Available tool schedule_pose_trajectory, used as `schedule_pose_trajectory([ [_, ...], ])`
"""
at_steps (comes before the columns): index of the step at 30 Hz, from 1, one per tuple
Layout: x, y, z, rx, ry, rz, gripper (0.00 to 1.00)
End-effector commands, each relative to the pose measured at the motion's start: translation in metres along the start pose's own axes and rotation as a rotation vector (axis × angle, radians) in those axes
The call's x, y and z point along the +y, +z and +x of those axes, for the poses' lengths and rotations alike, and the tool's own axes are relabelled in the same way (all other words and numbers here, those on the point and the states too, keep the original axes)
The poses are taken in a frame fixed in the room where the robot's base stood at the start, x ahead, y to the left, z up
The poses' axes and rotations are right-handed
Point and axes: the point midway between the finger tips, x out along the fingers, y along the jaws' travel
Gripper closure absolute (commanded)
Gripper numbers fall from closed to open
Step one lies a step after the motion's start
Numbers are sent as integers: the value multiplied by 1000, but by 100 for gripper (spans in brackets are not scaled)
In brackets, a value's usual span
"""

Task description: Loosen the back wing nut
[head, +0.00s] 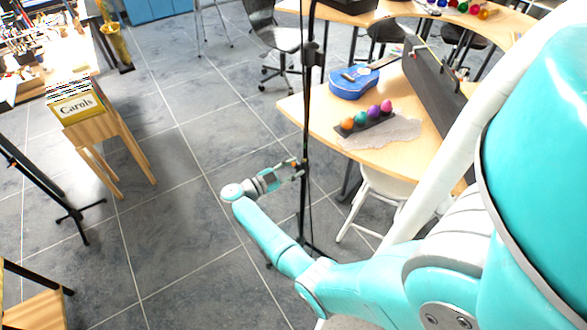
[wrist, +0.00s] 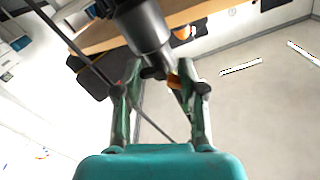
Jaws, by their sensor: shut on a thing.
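A tall black stand pole (head: 307,120) rises from the floor in the middle of the head view. My gripper (head: 297,170) is at this pole, about halfway up; it also shows in the wrist view (wrist: 159,72). Its green fingers lie on both sides of the dark grey collar (wrist: 144,32) of the stand, near its lower end. A small dark part, likely the wing nut (wrist: 153,73), sits between the fingertips, and the gripper is shut on it. A small orange piece (wrist: 174,82) shows beside it. The exact contact is partly hidden.
A wooden table (head: 345,127) with a blue guitar-like instrument (head: 352,84) and a rack of coloured eggs (head: 366,120) stands close right of the pole. A white stool (head: 365,200) is below it. A wooden stand with a Carols box (head: 76,104) is at left. Floor between is clear.

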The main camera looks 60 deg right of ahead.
Motion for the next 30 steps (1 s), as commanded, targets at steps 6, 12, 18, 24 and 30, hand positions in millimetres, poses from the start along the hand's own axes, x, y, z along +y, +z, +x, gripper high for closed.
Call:
schedule_pose_trajectory([
  [6,-2,0,-1,-3,-4,2,53],
  [12,-1,0,0,-2,-2,2,53],
  [18,-1,0,-8,-2,-4,1,53],
  [24,-2,0,-40,-3,-5,2,53],
  [30,-2,0,-81,-4,-6,1,53],
])
